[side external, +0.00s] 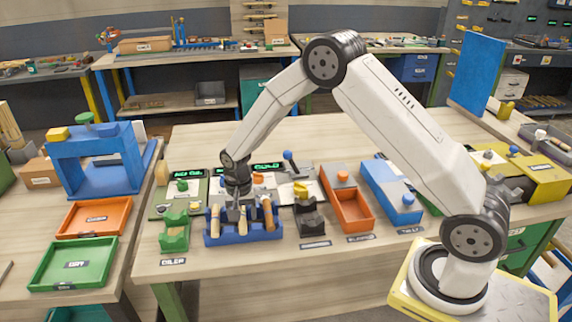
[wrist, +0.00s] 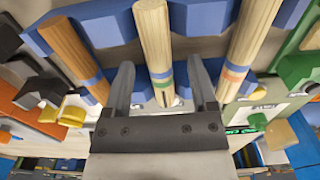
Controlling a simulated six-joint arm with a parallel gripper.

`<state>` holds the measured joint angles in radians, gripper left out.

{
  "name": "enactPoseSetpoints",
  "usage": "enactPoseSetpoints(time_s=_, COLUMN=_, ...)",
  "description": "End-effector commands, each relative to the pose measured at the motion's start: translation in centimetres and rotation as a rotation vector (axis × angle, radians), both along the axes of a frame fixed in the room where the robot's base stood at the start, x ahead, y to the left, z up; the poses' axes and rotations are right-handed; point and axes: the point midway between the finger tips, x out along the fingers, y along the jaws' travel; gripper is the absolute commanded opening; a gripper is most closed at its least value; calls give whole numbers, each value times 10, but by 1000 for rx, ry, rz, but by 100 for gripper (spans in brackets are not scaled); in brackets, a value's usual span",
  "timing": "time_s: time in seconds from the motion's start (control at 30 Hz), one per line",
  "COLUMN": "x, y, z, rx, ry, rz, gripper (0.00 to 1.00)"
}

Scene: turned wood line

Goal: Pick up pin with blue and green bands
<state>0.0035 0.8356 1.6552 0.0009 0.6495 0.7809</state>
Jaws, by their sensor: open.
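The other pins are one with a blue band (wrist: 70,45) at left and one with blue and reddish bands (wrist: 250,40) at right. All three rest in a blue rack (side external: 228,240). In the side view my gripper (side external: 236,203) is low over this rack; the bands are too small to read there.
A green holder (side external: 174,236) stands left of the rack and a dark block with a yellow top (side external: 309,216) stands right of it. An orange open bin (side external: 352,208) and a blue box (side external: 392,193) are further right. The table's front strip is mostly clear.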

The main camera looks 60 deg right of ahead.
Motion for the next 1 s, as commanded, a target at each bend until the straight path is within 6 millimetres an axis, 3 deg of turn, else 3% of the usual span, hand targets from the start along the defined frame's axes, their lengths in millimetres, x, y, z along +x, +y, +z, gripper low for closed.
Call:
enactPoseSetpoints(time_s=0.37, x=0, y=0, z=0, rx=0, ry=0, rz=0, gripper=70)
enactPoseSetpoints(time_s=0.5, x=0, y=0, z=0, rx=0, ry=0, rz=0, gripper=26)
enactPoseSetpoints(time_s=0.6, x=0, y=0, z=0, rx=0, ry=0, rz=0, gripper=0)
enactPoseSetpoints(time_s=1.0, x=0, y=0, z=2, rx=0, ry=0, rz=0, gripper=0)
